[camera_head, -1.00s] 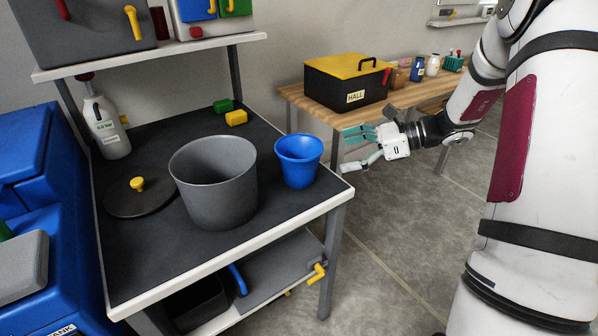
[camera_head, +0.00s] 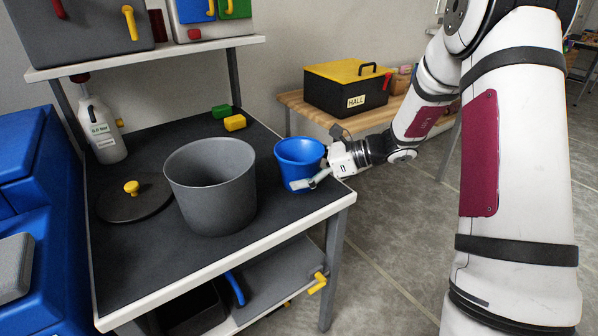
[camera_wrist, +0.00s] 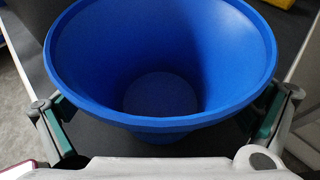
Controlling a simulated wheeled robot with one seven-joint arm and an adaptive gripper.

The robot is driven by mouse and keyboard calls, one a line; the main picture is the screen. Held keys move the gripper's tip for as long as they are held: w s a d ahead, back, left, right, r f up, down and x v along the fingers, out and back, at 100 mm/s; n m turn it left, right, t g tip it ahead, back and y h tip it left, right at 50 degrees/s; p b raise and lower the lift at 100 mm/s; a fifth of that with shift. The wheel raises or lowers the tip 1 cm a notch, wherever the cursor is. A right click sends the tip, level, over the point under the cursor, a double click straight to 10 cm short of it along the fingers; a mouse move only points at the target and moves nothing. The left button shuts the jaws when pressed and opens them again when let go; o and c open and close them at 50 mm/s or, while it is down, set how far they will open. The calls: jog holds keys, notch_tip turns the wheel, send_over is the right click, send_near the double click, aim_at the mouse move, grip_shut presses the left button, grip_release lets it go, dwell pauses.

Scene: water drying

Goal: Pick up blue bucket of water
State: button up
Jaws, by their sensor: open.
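The blue bucket (camera_head: 298,160) stands upright on the dark table top near its right edge, just right of a large grey pot. In the wrist view the bucket (camera_wrist: 160,60) fills the middle, and I look down into its open top. No water can be made out inside it. My gripper (camera_head: 318,178) is open at the bucket's right side in the head view. In the wrist view the two fingers of my gripper (camera_wrist: 161,126) stand on either side of the bucket's near wall. I cannot tell whether they touch it.
The grey pot (camera_head: 212,185) stands close left of the bucket. A dark lid with a yellow knob (camera_head: 132,188), a white bottle (camera_head: 101,130), and green (camera_head: 221,111) and yellow (camera_head: 235,123) blocks are on the table. A black box with a yellow lid (camera_head: 346,90) sits on a wooden table behind.

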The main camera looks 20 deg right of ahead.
jog(key=shift+a, duration=0.1)
jog(key=c, duration=1.3)
jog(key=shift+c, duration=0.2)
jog(key=shift+r, duration=0.1)
